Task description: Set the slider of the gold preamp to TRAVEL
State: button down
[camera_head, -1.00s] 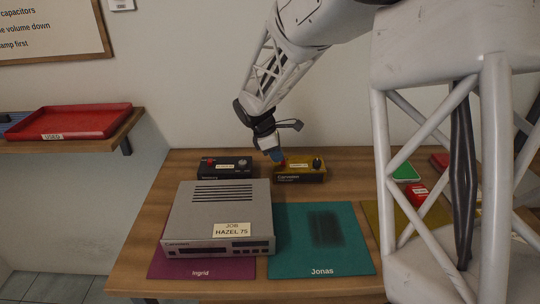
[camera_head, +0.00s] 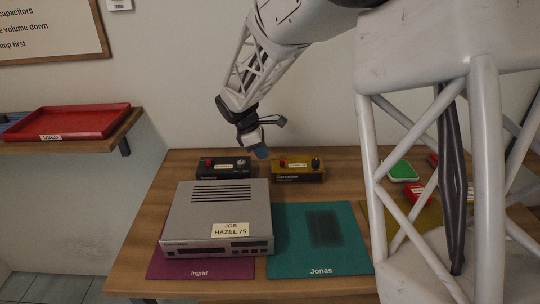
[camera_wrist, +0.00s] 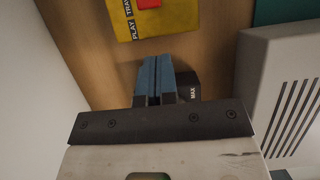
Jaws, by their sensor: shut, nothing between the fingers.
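The gold preamp (camera_head: 299,174) stands at the back of the table, with a red slider cap (camera_head: 283,163) at its left and a dark knob (camera_head: 315,163) at its right. In the wrist view, part of the gold preamp (camera_wrist: 180,20) shows at the top. The letters PLAY and TRAV run along its edge, and the red cap (camera_wrist: 150,3), cut by the frame, lies beside TRAV. I cannot tell its exact setting. My gripper (camera_head: 261,153) is shut and empty, left of the gold preamp and apart from it; its blue fingers show in the wrist view (camera_wrist: 155,78).
A black preamp (camera_head: 222,174) stands just left of the gold one, partly under my fingers in the wrist view (camera_wrist: 188,84). A grey hi-fi unit (camera_head: 190,215) stands in front on the purple mat (camera_head: 185,270). The teal mat (camera_head: 300,260) is free. A red tray (camera_head: 68,122) sits on the left shelf.

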jog(key=v, duration=0.8)
jog(key=shift+a+r, duration=0.15)
jog(key=shift+r, duration=0.15)
jog(key=s+d+r+m+y, duration=0.1)
jog(key=s+d+r+m, duration=0.15)
jog(key=s+d, duration=0.35)
jog(key=s+d+r+m+t+y, duration=0.1)
jog(key=s+d+m, duration=0.35)
jog(key=s, duration=0.35)
jog(key=s+d+r+m+y, duration=0.1)
jog(key=s+d+r+m, duration=0.15)
jog(key=s+d, duration=0.35)
jog(key=s+d+f+m, duration=0.1)
jog(key=s+d+m, duration=0.1)
jog(key=s, duration=0.4)
jog(key=s+d+f+m+t+y, duration=0.1)
jog(key=s+m, duration=0.2)
jog(key=s, duration=0.4)
jog(key=s+d+f+m, duration=0.2)
jog(key=s+m, duration=0.1)
jog(key=s, duration=0.4)
jog(key=shift+s+d+m+t, duration=0.15)
jog(key=shift+d+m+t, duration=0.15)
jog(key=shift+m, duration=0.05)
jog(key=shift+f, duration=0.1)
dwell(0.9)
